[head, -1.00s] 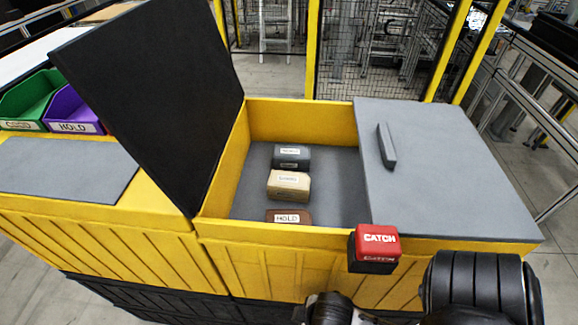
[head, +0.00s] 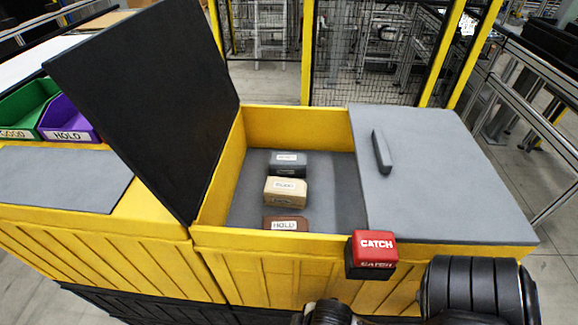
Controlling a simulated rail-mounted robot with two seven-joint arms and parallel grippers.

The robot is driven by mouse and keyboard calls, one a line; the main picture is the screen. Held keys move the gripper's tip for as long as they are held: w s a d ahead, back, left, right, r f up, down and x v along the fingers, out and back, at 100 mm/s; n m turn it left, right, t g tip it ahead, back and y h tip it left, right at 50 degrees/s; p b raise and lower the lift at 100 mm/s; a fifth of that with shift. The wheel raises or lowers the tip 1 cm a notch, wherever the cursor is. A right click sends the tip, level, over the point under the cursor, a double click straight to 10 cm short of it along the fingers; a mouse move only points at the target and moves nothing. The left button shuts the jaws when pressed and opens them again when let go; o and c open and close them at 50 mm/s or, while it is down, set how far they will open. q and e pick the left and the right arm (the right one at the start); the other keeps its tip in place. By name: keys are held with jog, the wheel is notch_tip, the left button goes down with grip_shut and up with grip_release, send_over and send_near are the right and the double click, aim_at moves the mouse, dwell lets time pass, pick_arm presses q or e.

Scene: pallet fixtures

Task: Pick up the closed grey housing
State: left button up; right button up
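A dark grey block-shaped housing (head: 288,164) with a white label lies in the open left half of the yellow box, the farthest of a row of three. Its label is too small to read. A tan housing (head: 286,191) lies just in front of it, and a brown one (head: 286,223) marked HOLD lies nearest the front wall, partly hidden by it. Dark arm parts of mine show at the bottom right edge. Neither gripper's fingers are in view.
The yellow box (head: 300,117) has a black lid (head: 150,100) raised at its left and a grey lid (head: 440,180) with a handle covering its right half. A red CATCH block (head: 373,246) sits on the front wall. Green (head: 30,105) and purple (head: 66,118) bins stand at left.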

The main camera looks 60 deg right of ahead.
jog(key=shift+o, duration=0.4)
jog(key=o, duration=0.8)
jog(key=shift+d, duration=0.15)
jog(key=shift+c, duration=0.2)
